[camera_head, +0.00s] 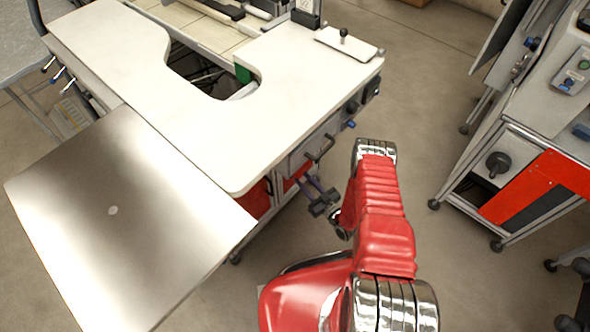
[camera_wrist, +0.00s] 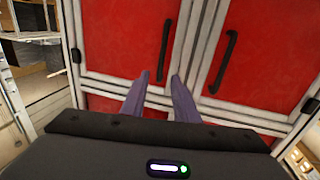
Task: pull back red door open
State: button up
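Two red doors, a left one (camera_wrist: 120,40) and a right one (camera_wrist: 270,60), stand side by side in light frames in the wrist view. Both look closed. The left door has a black bar handle (camera_wrist: 165,50), and the right door has another (camera_wrist: 224,62). My gripper (camera_wrist: 160,75) is open with purple fingers. The lower end of the left handle shows between its fingertips; I cannot tell whether they touch. In the head view my gripper (camera_head: 317,188) is beside the white workbench, near red panels (camera_head: 255,200) under its top. Which door is the back one is unclear.
The white workbench top (camera_head: 240,130) overhangs the red panels. A metal sheet table (camera_head: 110,220) adjoins it at left. A cart with a red panel (camera_head: 535,185) stands at right. Open floor (camera_head: 440,90) lies between bench and cart.

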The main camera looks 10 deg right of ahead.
jog(key=x, duration=0.7)
jog(key=shift+c, duration=0.7)
grip_shut()
